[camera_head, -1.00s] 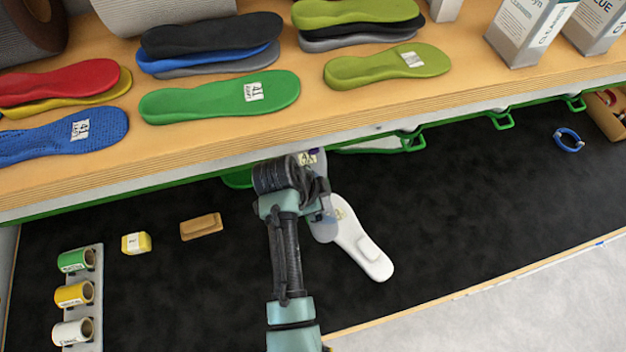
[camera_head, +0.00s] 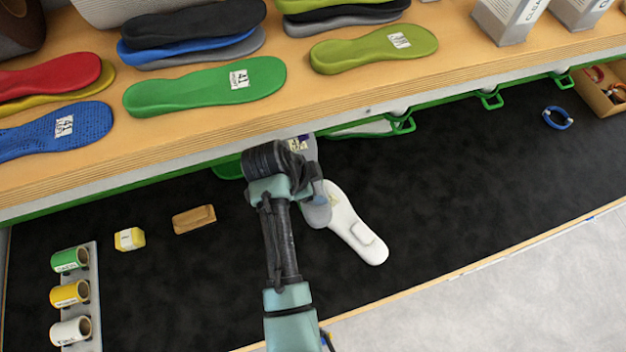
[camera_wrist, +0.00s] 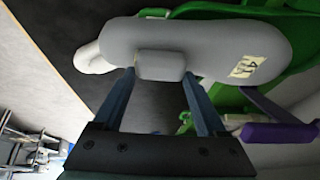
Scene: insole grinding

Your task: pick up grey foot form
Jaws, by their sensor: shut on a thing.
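The grey foot form (camera_wrist: 210,48) fills the upper part of the wrist view, with a raised grey block on its face and a pale size label near its right end. My gripper (camera_wrist: 158,70) is shut on that block, one finger on each side. In the head view the grey foot form (camera_head: 318,208) shows only in part, beside and behind my gripper (camera_head: 304,188); my wrist hides the rest. I cannot tell how far it is above the black surface.
A white foot form (camera_head: 352,228) lies close to the right of the grey one. The wooden shelf (camera_head: 340,88) with coloured forms overhangs behind. A tan block (camera_head: 194,219), a yellow block (camera_head: 130,239) and a roll rack (camera_head: 94,290) are left.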

